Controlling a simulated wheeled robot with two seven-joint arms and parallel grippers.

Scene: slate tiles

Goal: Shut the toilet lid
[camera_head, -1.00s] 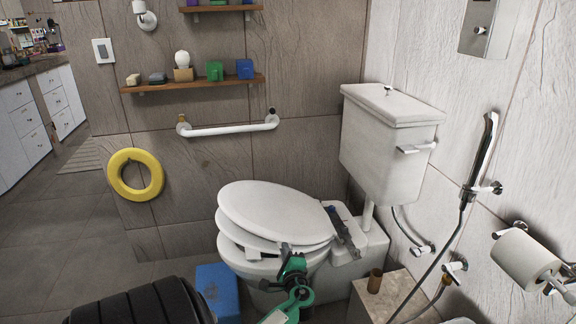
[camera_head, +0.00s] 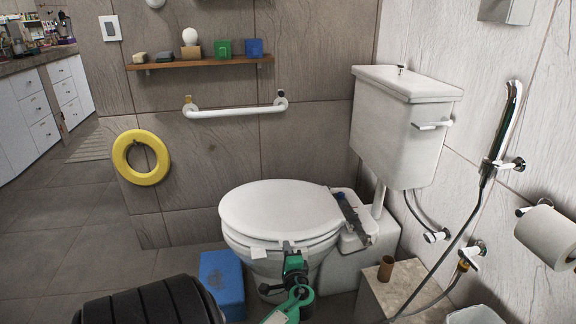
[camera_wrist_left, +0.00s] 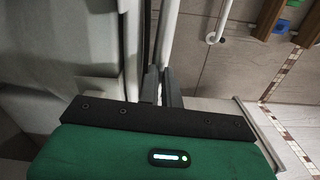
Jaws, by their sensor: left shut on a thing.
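The white toilet lid (camera_head: 282,207) lies down, almost level, over the seat and bowl in the head view. Only a thin dark line shows between lid and seat along the front. My left gripper (camera_head: 288,248), green and black, reaches up from below to the front rim. Its fingers are close together at the lid's edge, and the exact grip is small and partly hidden. In the left wrist view the dark fingers (camera_wrist_left: 161,84) meet a pale edge beside the white toilet. My right gripper is not in view.
A white cistern (camera_head: 402,125) stands behind the toilet. A blue block (camera_head: 222,283) is on the floor left of the bowl. A ledge with a brown cup (camera_head: 386,268) and a hose are on the right. A white grab bar (camera_head: 236,111) crosses the wall.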

